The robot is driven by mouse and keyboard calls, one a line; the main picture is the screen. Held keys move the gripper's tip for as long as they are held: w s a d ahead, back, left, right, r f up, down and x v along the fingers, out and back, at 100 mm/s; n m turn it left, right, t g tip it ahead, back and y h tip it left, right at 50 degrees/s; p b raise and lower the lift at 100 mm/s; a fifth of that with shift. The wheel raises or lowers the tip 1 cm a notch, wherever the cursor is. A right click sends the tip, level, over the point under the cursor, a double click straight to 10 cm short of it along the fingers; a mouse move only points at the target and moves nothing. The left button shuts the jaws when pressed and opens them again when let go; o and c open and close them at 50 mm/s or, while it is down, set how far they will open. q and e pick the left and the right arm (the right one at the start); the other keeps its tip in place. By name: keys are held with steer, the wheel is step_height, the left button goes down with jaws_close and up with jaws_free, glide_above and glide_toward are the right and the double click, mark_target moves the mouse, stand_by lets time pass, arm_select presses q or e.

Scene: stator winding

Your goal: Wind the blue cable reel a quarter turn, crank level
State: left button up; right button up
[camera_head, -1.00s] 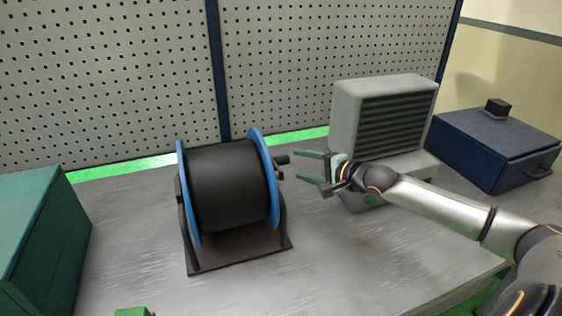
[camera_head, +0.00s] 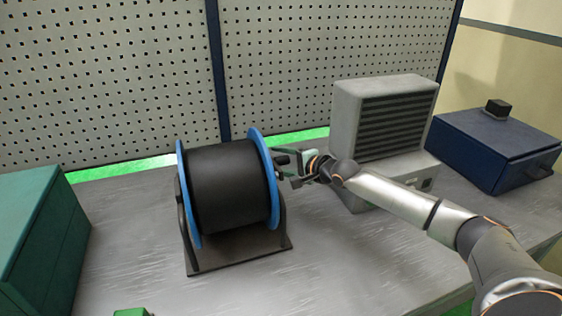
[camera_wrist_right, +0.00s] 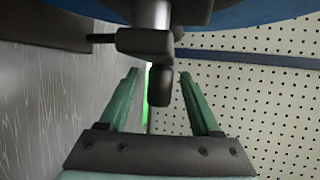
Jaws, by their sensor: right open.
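The cable reel, with a black drum (camera_head: 228,186) and blue flanges (camera_head: 190,205), stands in a dark cradle on the grey workbench. Its dark crank (camera_head: 280,160) is on the right side, partly hidden by my right gripper (camera_head: 284,166). In the right wrist view the crank arm (camera_wrist_right: 145,42) and its handle (camera_wrist_right: 160,86) show ahead of me. The two green fingers of my right gripper (camera_wrist_right: 160,90) are open, one on each side of the handle's end, with visible gaps. The blue flange (camera_wrist_right: 245,14) crosses the top of that view. My left gripper is not seen.
A grey vented unit (camera_head: 385,120) stands behind my right arm. A dark blue box (camera_head: 495,150) with a small black block on top is at the far right. A green cabinet (camera_head: 35,240) is at left. A pegboard (camera_head: 330,60) rises behind.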

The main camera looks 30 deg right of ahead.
jaws_close()
stand_by(0.6)
stand_by(0.9)
